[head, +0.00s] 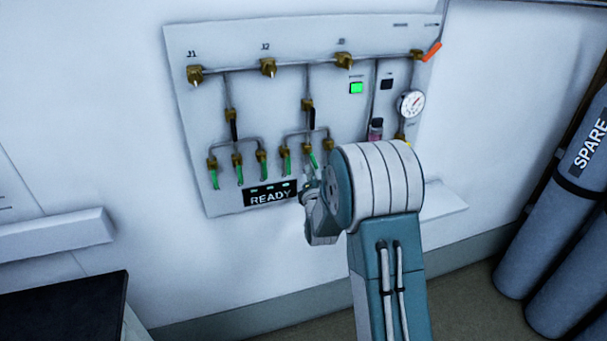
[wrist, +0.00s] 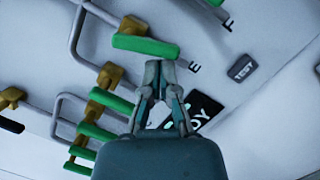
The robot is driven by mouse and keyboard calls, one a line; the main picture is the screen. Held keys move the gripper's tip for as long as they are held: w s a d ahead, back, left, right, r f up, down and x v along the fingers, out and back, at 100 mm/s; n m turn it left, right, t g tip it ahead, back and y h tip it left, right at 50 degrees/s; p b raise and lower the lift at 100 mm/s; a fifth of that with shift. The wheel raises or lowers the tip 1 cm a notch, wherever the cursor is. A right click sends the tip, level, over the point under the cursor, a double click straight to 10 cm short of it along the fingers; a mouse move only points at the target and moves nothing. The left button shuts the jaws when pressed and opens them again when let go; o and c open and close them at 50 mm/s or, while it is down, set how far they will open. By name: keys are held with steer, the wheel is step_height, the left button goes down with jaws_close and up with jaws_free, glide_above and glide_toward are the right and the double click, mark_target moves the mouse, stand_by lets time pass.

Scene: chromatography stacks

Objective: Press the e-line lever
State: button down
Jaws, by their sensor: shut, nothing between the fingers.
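The e-line lever is a green bar (wrist: 145,46) on a brass valve, beside the letter E in the wrist view. In the head view it is the middle green lever (head: 313,160) of the right-hand group, just left of my arm. My gripper (wrist: 160,66) is shut and empty. Its fingertips are at the lower edge of the E lever in the wrist view; I cannot tell whether they touch it. In the head view, my gripper (head: 309,190) is below the lever, partly hidden by my wrist.
Another green lever (wrist: 215,2) is at the top by the letter F. Several more green levers are at lower left. A black READY display (head: 270,194) and a TEST button (wrist: 242,68) are close by. Grey cylinders (head: 555,200) stand at right. A dark-topped bench (head: 65,305) is at lower left.

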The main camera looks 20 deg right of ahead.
steer(key=n, duration=0.1)
steer(key=d+n, duration=0.1)
steer(key=shift+d+r+n+y, duration=0.1)
steer(key=shift+d+n+y, duration=0.1)
steer(key=shift+n+y, duration=0.1)
stand_by(0.3)
steer(key=shift+d, duration=0.45)
steer(key=shift+s, duration=0.1)
stand_by(1.6)
